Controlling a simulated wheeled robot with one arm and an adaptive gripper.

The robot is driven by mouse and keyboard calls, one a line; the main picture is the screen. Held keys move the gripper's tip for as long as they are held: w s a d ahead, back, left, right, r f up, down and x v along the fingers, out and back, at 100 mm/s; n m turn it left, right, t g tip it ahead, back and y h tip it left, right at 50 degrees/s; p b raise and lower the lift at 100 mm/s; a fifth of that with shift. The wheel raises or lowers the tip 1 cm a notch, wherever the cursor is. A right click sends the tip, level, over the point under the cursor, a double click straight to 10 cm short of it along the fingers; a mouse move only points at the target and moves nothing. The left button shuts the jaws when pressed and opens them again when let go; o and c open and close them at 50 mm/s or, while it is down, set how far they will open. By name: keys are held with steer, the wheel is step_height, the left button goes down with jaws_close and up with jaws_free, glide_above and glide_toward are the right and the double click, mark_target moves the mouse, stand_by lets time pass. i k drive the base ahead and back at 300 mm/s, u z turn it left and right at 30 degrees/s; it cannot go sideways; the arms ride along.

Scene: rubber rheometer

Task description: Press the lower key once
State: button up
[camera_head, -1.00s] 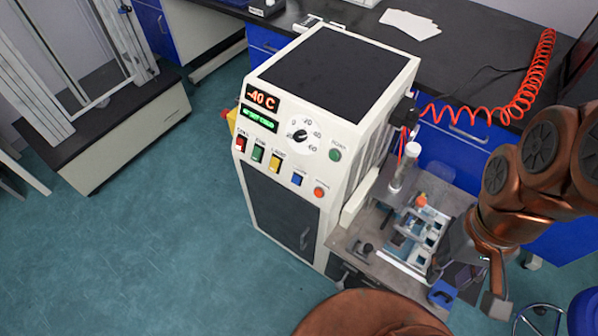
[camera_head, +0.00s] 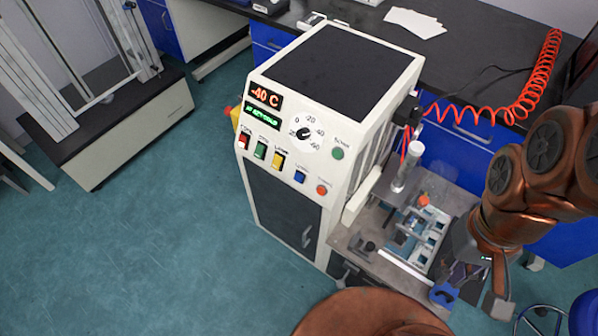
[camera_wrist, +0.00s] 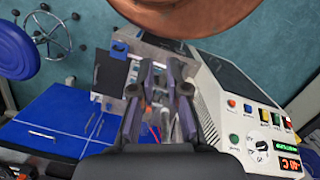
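The white rheometer cabinet (camera_head: 262,95) has a front panel with a row of keys: a red key (camera_head: 243,141), a green key (camera_head: 261,149), a yellow key (camera_head: 279,161), a blue key (camera_head: 300,177) and a round orange button (camera_head: 322,190). The small labels are too blurred to tell surely which key is the lower one. The row also shows in the wrist view, with the yellow key (camera_wrist: 264,115) mid-row. My gripper (camera_wrist: 160,72) is open and empty, with a gap between its fingers. In the head view it is right of the panel, apart from the keys.
A round green button (camera_head: 337,153), a dial (camera_head: 305,133) and a red display (camera_head: 264,96) reading -40 C share the panel. A metal side bench (camera_head: 352,240) with fixtures stands beside the cabinet. A red coiled hose (camera_head: 530,92) lies behind. The floor before the panel is clear.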

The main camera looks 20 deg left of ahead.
mark_target(298, 178)
steer(key=u, duration=0.4)
steer(key=k, duration=0.75)
steer(key=u, duration=2.4)
